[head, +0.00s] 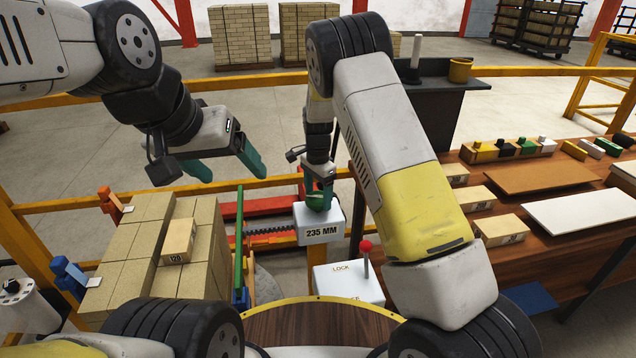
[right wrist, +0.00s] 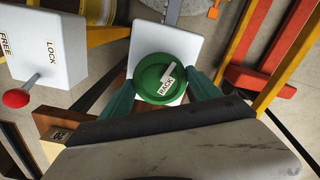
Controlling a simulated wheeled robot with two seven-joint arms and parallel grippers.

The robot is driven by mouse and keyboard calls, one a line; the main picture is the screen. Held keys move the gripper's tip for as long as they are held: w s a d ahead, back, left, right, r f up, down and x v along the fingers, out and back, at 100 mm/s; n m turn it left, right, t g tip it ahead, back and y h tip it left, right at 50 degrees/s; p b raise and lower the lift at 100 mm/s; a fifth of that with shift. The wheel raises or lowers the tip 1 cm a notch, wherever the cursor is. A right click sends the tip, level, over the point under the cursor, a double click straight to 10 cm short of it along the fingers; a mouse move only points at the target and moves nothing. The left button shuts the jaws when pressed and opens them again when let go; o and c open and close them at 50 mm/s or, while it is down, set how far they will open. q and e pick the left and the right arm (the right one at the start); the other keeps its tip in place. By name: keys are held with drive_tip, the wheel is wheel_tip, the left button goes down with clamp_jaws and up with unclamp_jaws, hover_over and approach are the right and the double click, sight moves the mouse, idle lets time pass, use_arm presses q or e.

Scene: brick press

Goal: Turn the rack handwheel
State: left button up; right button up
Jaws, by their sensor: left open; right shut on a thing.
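The rack handwheel is a round green knob labelled RACK (right wrist: 160,79), on top of a white box marked 235 MM (head: 319,234). In the head view the handwheel (head: 318,202) is mostly hidden by my right gripper (head: 319,187), which comes down on it from above. In the right wrist view the green fingers of my right gripper (right wrist: 163,90) are on either side of the wheel, shut on it. A dark toothed rack (head: 270,232) runs left from the box. My left gripper (head: 224,168) is open and empty, above and left of the box.
A white lock box with a red-knobbed lever (head: 366,246) stands just right and in front of the handwheel box. A stack of tan bricks (head: 150,245) is at left, with a green upright bar (head: 239,238) beside it. A wooden table (head: 560,228) holds boards and blocks at right.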

drive_tip(key=m, duration=0.4)
drive_tip(key=shift+w+m, duration=0.1)
drive_tip(key=shift+m, duration=0.2)
drive_tip(key=m, duration=0.4)
drive_tip(key=shift+m, duration=0.3)
drive_tip(key=m, duration=0.4)
drive_tip(key=shift+m, duration=0.3)
drive_tip(key=m, duration=0.4)
drive_tip(key=shift+m, duration=0.3)
drive_tip(key=o, duration=1.4)
